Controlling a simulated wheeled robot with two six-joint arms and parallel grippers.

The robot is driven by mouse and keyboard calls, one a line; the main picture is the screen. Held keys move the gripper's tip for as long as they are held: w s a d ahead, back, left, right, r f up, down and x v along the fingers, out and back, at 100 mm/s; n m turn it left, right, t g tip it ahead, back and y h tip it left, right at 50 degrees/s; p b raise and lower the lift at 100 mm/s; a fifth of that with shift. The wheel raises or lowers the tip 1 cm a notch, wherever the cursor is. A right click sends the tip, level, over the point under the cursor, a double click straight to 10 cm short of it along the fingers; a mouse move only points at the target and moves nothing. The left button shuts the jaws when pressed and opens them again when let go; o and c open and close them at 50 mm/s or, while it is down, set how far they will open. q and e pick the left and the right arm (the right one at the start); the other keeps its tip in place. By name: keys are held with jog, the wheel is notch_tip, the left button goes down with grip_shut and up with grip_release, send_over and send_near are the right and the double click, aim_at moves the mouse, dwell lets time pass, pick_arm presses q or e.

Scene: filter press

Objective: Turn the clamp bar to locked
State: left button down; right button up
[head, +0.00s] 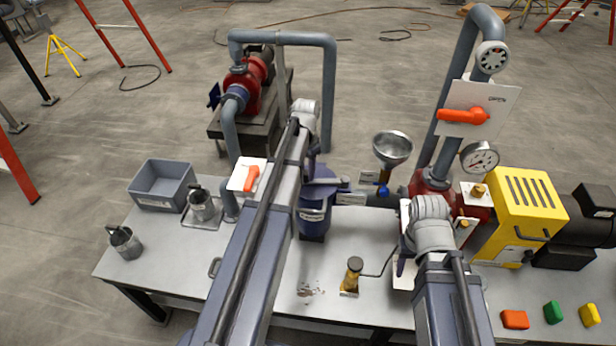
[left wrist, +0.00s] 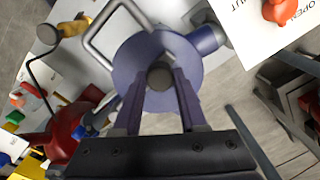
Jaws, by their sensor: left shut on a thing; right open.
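The blue filter housing (head: 313,225) stands on the bench, partly hidden behind my left arm. A grey clamp bar (head: 326,183) shows across its top, to the right of that arm. In the left wrist view the round blue lid (left wrist: 128,72) fills the middle, and my left gripper (left wrist: 162,77) is shut on a dark round knob (left wrist: 160,75) over it, seemingly part of the clamp bar. Which way the bar points is unclear there. My right gripper (head: 401,264) is open over the bench's front, mostly hidden by its own arm.
A metal funnel (head: 393,148) stands right of the housing, an orange-handled valve plate (head: 248,176) left of it. A grey bin (head: 162,186) and metal cups are further left. A brass-topped hand device (head: 352,275) is in front. A yellow machine (head: 517,215) and coloured buttons are right.

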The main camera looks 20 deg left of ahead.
pick_arm(q)
jog(key=shift+w+a+m, duration=0.2)
jog(key=shift+w+m, duration=0.25)
jog(key=shift+w, duration=0.1)
jog(key=shift+w+a+m, duration=0.2)
jog(key=shift+w+m, duration=0.25)
jog(key=shift+w, duration=0.05)
jog(key=shift+c, duration=2.2)
grip_release()
jog(key=shift+r, duration=0.1)
notch_tip(320, 180, up, 8)
jog(key=p, duration=0.7)
jog(key=shift+f+p, duration=0.2)
jog(key=shift+p, duration=0.2)
